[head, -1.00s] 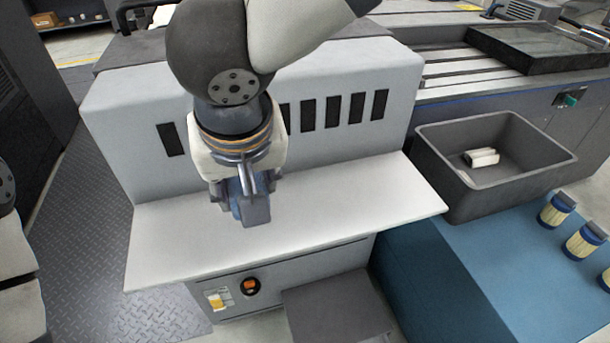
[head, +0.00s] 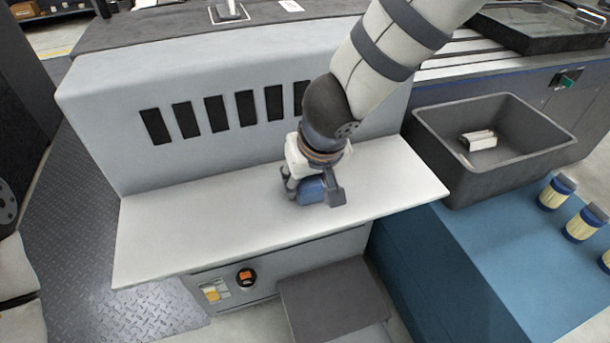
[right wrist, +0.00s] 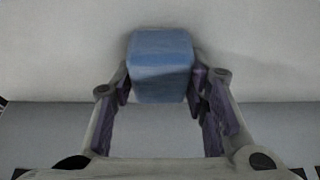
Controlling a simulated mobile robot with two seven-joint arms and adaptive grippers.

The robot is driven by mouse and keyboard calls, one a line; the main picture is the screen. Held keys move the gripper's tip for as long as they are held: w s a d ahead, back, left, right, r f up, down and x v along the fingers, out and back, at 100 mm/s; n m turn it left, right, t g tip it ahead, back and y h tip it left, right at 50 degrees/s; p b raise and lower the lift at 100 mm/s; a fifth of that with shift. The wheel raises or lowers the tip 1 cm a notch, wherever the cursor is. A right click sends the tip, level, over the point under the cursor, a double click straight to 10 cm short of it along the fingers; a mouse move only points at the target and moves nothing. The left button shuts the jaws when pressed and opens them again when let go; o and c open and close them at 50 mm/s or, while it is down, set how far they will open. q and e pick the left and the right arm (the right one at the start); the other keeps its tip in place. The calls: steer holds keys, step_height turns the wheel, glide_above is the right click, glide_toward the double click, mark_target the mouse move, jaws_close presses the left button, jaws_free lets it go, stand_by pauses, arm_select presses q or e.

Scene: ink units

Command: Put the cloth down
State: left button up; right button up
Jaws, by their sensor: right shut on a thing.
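The blue cloth (head: 311,190), a folded block, is held between the fingers of my right gripper (head: 318,192) over the white shelf (head: 200,222) of the grey unit. In the right wrist view the cloth (right wrist: 162,66) sits at the fingertips, with the pale surface behind it. My right gripper (right wrist: 162,88) is shut on it there. It is low over the shelf's right half, and I cannot tell whether the cloth touches the shelf. My left gripper is not in view.
A dark grey bin (head: 440,158) with a small white object (head: 478,140) inside stands right of the shelf. Several yellow and blue cylinders stand on the blue surface (head: 470,270) at the right. The slotted grey wall (head: 105,115) rises behind the shelf. The shelf's left part is clear.

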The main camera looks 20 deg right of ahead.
mark_target(312, 187)
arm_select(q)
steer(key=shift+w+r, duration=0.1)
arm_select(e)
steer(key=shift+r, duration=0.15)
steer(key=o, duration=1.2)
steer(key=shift+r, duration=0.15)
steer(key=p+v, duration=0.2)
steer(key=v, duration=0.5)
steer(key=shift+w+r, duration=0.15)
steer(key=shift+r, duration=0.05)
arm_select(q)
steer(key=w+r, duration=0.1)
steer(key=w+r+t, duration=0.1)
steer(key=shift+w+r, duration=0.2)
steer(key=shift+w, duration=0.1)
arm_select(e)
steer(key=v, duration=0.4)
steer(key=shift+s+r, duration=0.15)
steer(key=shift+s, duration=0.2)
